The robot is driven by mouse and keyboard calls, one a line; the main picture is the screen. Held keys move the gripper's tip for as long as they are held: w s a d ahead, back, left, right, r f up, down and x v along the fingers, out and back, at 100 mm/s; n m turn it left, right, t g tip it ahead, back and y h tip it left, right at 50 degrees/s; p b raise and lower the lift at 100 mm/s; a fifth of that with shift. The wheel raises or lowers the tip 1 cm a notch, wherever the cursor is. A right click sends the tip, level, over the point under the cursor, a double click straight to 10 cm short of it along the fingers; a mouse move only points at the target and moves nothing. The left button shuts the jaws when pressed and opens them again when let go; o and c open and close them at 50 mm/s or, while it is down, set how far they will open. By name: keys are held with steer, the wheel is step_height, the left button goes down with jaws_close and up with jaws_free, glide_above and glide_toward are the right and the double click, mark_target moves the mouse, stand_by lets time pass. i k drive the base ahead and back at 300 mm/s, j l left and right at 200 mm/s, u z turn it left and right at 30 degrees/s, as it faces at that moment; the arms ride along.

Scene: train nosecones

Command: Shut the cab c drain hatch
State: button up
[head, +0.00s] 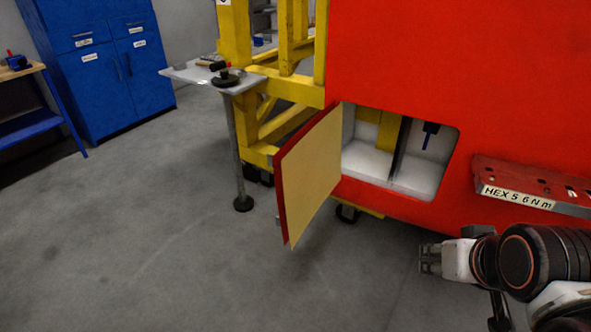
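The drain hatch (314,182) stands swung out from the left side of a rounded opening in the red nosecone (420,55). Its pale yellow inner face is turned toward the opening and me, and a thin red edge shows on its left. The opening (368,163) shows a white inside with a dark upright divider and a small blue part hanging in it. My gripper (430,259) is at the lower right, below and right of the opening, pointing left and apart from the hatch. It is small and seen from the side, so its finger gap is unclear.
A red rail labelled "HEX 5 6 N m" (530,182) juts out above my arm. A small grey table (186,75) on a post stands left of the hatch, by a yellow frame (240,50). A blue cabinet (110,60) and bench are far left. The grey floor (150,230) in front is clear.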

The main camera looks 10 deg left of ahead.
mark_target(307, 169)
steer(key=i+j+u, duration=0.15)
steer(key=i+u, duration=0.15)
steer(key=u, duration=0.2)
steer(key=i+u, duration=0.25)
steer(key=u, duration=0.2)
steer(key=i+l+u, duration=0.1)
steer(key=i+u, duration=0.2)
steer(key=u, duration=0.2)
steer(key=i+l+u, duration=0.2)
steer(key=u, duration=0.25)
steer(key=i+j+u, duration=0.25)
steer(key=u, duration=0.25)
steer(key=i+u, duration=0.95)
steer(key=z, duration=0.5)
steer(key=i+j+z, duration=0.1)
steer(key=z, duration=0.85)
steer(key=j+z, duration=0.15)
steer(key=z, duration=2.45)
steer(key=j, duration=0.1)
